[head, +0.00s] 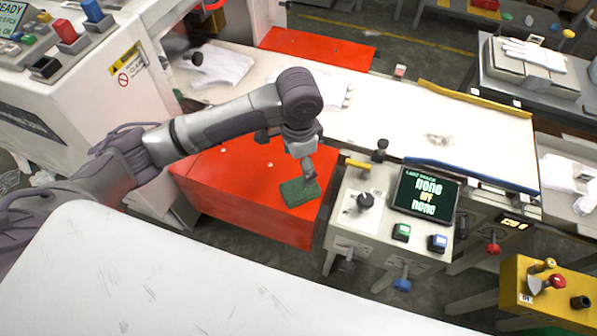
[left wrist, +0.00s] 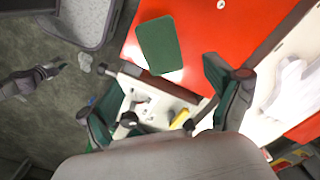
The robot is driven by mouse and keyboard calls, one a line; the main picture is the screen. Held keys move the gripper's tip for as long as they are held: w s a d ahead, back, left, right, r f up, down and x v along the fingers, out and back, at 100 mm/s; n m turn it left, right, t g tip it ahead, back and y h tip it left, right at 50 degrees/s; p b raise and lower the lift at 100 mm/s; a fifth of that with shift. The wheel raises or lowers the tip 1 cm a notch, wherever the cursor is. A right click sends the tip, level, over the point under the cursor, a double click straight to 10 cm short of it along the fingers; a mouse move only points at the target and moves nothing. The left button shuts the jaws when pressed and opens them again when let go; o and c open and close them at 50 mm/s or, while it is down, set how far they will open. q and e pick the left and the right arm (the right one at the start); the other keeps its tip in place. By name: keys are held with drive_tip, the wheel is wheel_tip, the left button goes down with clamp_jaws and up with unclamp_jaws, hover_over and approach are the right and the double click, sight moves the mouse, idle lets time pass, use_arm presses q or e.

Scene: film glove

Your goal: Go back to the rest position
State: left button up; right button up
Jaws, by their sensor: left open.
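My left gripper (head: 306,172) hangs over the red surface (head: 235,195) in the head view, close to a green pad (head: 299,192). In the left wrist view my left gripper (left wrist: 170,105) is open, its fingers spread apart with nothing between them. The green pad (left wrist: 160,46) lies flat on the red surface there, beyond the fingers. A grey arm-like part (left wrist: 32,82) at the left edge of the wrist view may be my right arm; its jaws are too small to read.
A white belt (head: 440,115) carries pale gloves (head: 215,66). A control box (head: 345,225) with a screen (head: 427,194), knobs and buttons stands right of the red surface. A white machine (head: 80,90) is at left, a yellow box (head: 540,300) at lower right.

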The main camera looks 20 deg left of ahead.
use_arm(q)
drive_tip(key=shift+r, duration=0.3)
drive_tip(key=s+d+f+n+t+h, duration=0.2)
drive_tip(key=s+d+f+h, duration=0.15)
drive_tip(key=s+d, duration=0.4)
drive_tip(key=s+a+f+n+t+y, duration=0.25)
drive_tip(key=s+a+n, duration=0.25)
drive_tip(key=s+a, duration=0.8)
wheel_tip(320, 180, down, 26)
drive_tip(key=a+g, duration=0.2)
drive_tip(key=s+a+f+g+y, duration=0.1)
drive_tip(key=s+a+f, duration=0.1)
drive_tip(key=s+f, duration=1.4)
drive_tip(key=shift+s+a, duration=0.25)
drive_tip(key=shift+s, duration=0.2)
